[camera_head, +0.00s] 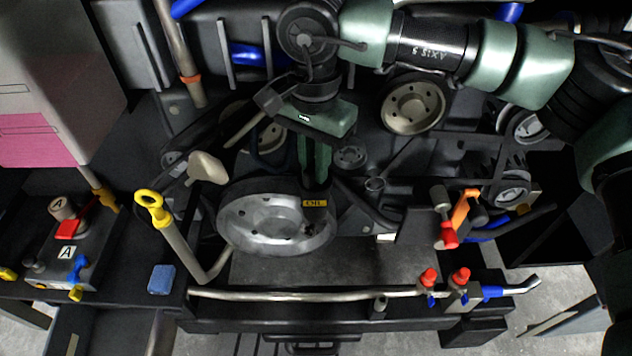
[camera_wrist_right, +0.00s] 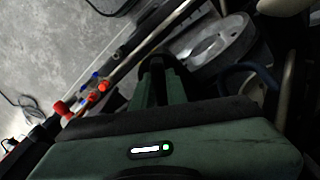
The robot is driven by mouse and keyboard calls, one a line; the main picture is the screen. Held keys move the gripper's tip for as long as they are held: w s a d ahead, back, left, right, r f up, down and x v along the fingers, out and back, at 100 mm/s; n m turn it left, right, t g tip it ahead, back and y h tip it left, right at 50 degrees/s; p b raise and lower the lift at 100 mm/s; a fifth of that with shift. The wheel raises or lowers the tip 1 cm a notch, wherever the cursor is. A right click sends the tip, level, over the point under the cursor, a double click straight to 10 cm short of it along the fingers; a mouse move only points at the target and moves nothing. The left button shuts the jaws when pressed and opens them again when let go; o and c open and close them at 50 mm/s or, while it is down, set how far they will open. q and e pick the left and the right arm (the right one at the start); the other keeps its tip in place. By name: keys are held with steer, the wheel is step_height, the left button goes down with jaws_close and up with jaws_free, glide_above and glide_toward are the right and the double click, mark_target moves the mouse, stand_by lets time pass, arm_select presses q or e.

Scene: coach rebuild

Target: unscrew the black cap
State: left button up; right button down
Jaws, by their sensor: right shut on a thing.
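My right gripper (camera_head: 316,178) reaches down from above in the head view, with its green fingers close together. It is shut on the black cap (camera_head: 315,190), just above a yellow "OIL" label (camera_head: 315,203). The fingers hide much of the cap, and its thread cannot be seen. In the right wrist view, the fingers (camera_wrist_right: 160,80) point away from the camera, and a dark shape (camera_wrist_right: 157,62) at their tips appears to be the cap. My left gripper is not in view.
A large grey pulley (camera_head: 270,222) sits beside the fingers. A yellow-handled dipstick (camera_head: 152,204) stands at left. A metal pipe (camera_head: 330,293) with red-knobbed valves (camera_head: 460,276) crosses the front. A blue sponge (camera_head: 161,279) lies at front left. Belts and hoses crowd the back.

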steer(key=shift+n, duration=0.3)
steer(key=n+b, duration=0.1)
steer(key=n, duration=0.2)
steer(key=shift+f, duration=0.15)
steer(key=shift+r+n, duration=0.2)
steer(key=shift+n, duration=1.3)
steer(key=shift+f+n+b, duration=0.15)
steer(key=shift+n+b, duration=0.4)
steer(key=shift+n, duration=1.05)
steer(key=c, duration=0.9)
jaws_free()
